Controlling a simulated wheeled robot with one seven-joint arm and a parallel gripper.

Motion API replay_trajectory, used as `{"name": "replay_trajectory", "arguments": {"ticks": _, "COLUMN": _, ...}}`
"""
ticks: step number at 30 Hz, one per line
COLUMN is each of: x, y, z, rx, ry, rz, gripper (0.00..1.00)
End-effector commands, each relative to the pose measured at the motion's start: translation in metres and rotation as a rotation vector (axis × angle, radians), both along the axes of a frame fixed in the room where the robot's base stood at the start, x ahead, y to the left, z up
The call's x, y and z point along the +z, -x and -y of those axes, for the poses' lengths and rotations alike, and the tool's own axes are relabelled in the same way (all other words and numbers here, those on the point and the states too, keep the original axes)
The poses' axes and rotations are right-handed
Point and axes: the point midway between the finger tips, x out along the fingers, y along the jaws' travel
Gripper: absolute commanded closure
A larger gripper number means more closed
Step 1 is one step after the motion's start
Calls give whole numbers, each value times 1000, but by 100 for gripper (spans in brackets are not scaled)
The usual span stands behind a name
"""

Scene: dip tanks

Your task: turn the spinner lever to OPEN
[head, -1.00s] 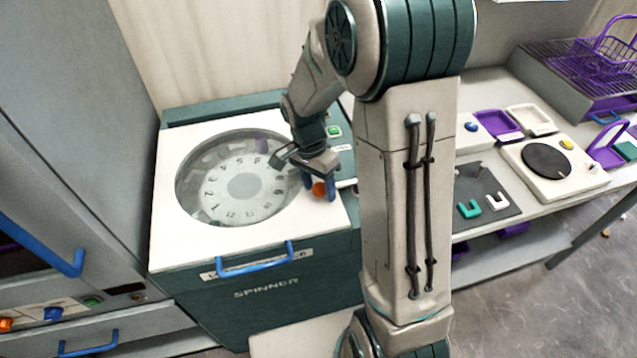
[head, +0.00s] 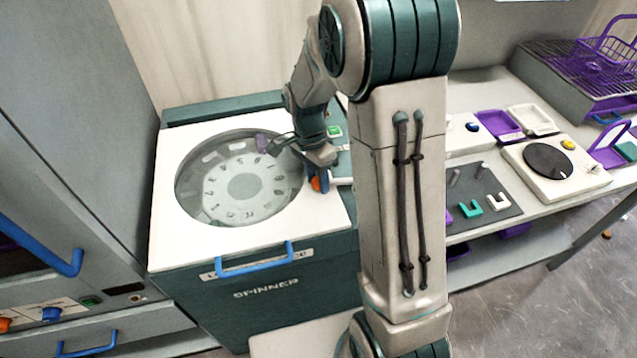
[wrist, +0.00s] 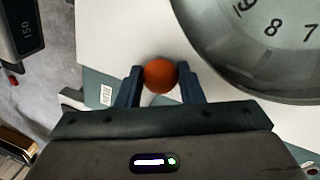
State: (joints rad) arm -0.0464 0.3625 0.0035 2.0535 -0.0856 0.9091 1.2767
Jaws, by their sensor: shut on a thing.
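The spinner (head: 265,312) is a teal cabinet with a white top and a round clear window over a numbered dial (head: 243,187). The lever's orange knob (head: 316,184) is at the right side of the white top. My gripper (head: 318,180) is shut on this knob. In the wrist view the orange knob (wrist: 160,76) sits between the two blue fingers of my gripper (wrist: 160,88). The lever's shaft is hidden, and a small label (wrist: 106,95) beside it is too small to read with certainty.
A blue handle (head: 254,260) crosses the spinner's front. A green button (head: 334,131) is behind my gripper. At right a bench holds a turntable (head: 547,161), a dark mat (head: 478,225) with small U-shaped pieces, and purple trays. A grey cabinet (head: 70,130) stands close at left.

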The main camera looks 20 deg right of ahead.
Motion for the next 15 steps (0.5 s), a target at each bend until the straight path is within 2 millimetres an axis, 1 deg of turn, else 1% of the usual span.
{"name": "replay_trajectory", "arguments": {"ticks": 1, "x": -1, "y": -6, "z": 1, "rx": -41, "ry": 0, "rz": 1, "gripper": 100}}
{"name": "replay_trajectory", "arguments": {"ticks": 7, "x": 0, "y": -24, "z": 8, "rx": -227, "ry": 1, "rz": 0, "gripper": 100}}
{"name": "replay_trajectory", "arguments": {"ticks": 15, "x": 1, "y": -48, "z": 23, "rx": -485, "ry": 1, "rz": 1, "gripper": 100}}
